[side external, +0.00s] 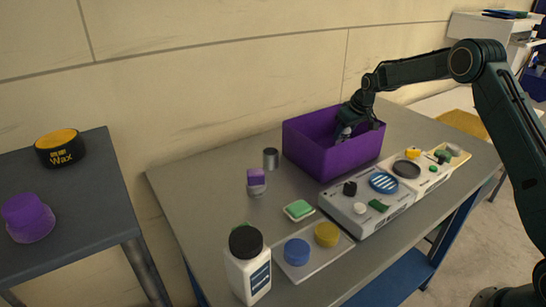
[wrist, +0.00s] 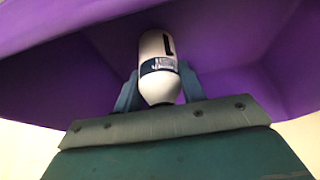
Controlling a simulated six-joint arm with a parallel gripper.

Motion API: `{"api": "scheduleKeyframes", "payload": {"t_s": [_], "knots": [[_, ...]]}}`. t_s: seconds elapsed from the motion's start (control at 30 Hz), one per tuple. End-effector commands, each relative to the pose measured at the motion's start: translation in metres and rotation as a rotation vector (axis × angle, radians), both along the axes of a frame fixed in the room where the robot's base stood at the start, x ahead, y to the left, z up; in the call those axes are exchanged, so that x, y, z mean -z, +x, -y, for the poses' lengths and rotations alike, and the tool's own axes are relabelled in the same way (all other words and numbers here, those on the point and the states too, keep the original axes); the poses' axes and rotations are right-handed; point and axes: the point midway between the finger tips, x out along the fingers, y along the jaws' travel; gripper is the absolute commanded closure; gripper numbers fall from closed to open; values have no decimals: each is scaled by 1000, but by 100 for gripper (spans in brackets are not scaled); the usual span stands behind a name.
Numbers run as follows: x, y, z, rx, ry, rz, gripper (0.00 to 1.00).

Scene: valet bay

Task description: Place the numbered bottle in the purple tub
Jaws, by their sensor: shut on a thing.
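The purple tub (side external: 315,152) stands on the grey table by the wall. My gripper (side external: 345,130) reaches down into the tub's opening. In the wrist view my gripper (wrist: 159,88) is shut on a small white bottle (wrist: 156,48) with a blue band and a black mark like a number one. Purple tub walls (wrist: 215,35) surround the bottle in that view. I cannot tell whether the bottle touches the tub floor. In the side view the near wall hides most of the tub's inside.
A white black-capped bottle (side external: 246,278) stands at the table's front. Grey trays (side external: 355,222) with pads and small parts lie right of it. A metal can (side external: 270,158) and a purple-topped container (side external: 256,181) stand left of the tub. Wax (side external: 60,148) sits on a side table.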

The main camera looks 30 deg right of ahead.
Motion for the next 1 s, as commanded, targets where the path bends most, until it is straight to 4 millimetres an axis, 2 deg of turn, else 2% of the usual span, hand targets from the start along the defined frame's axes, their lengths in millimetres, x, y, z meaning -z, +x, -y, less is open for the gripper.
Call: {"api": "scheduleKeyframes", "payload": {"t_s": [0.27, 0.3, 0.4, 0.77, 1.0], "knots": [[3, 0, 0, 0, 0, 0, 86], [3, 0, 0, 0, 0, -1, 54], [3, 0, 0, 0, 0, -1, 38], [1, 0, 0, 1, 0, 0, 38], [-13, -5, 0, 1, -1, 1, 38]]}}
